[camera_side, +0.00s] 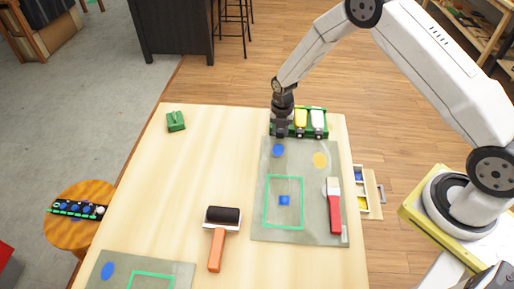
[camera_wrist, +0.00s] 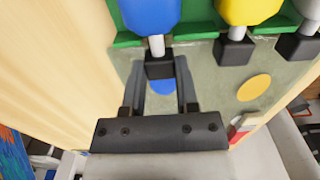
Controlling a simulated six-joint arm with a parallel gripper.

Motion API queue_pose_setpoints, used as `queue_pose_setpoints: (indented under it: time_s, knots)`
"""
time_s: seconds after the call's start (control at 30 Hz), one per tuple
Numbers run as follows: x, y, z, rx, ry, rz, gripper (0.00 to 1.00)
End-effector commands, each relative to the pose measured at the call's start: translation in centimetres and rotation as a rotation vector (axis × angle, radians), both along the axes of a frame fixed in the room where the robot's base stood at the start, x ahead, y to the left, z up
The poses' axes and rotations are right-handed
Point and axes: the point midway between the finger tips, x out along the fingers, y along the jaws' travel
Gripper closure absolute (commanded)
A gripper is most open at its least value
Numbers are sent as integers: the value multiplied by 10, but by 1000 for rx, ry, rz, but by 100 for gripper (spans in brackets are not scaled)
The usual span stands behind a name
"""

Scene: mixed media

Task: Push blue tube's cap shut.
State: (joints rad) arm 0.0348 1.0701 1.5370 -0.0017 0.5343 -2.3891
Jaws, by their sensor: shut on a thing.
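The blue tube (camera_wrist: 150,14) lies at the top of the wrist view, with a white neck leading to a black cap (camera_wrist: 158,67). White neck shows between the blue body and the cap. My gripper (camera_wrist: 160,75) has its two fingers on either side of this cap, shut on it. In the side view my gripper (camera_side: 281,131) is at the left end of the green rack (camera_side: 300,135) and hides the blue tube. A yellow tube (camera_side: 300,117) and a white tube (camera_side: 317,118) sit beside it in the rack.
A grey mat (camera_side: 262,225) with a green outline lies in front of the rack. A red-handled brush (camera_side: 335,210) lies on it. A roller (camera_side: 217,230) and a green block (camera_side: 175,121) lie to the left. The table's middle left is clear.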

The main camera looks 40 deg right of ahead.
Motion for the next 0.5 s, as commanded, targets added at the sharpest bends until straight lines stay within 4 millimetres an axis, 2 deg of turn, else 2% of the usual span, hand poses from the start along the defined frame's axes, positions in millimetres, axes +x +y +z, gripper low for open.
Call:
queue_pose_setpoints:
  time_s: [0.5]
  knots:
    - [4, -4, 0, 0, -1, 0, 90]
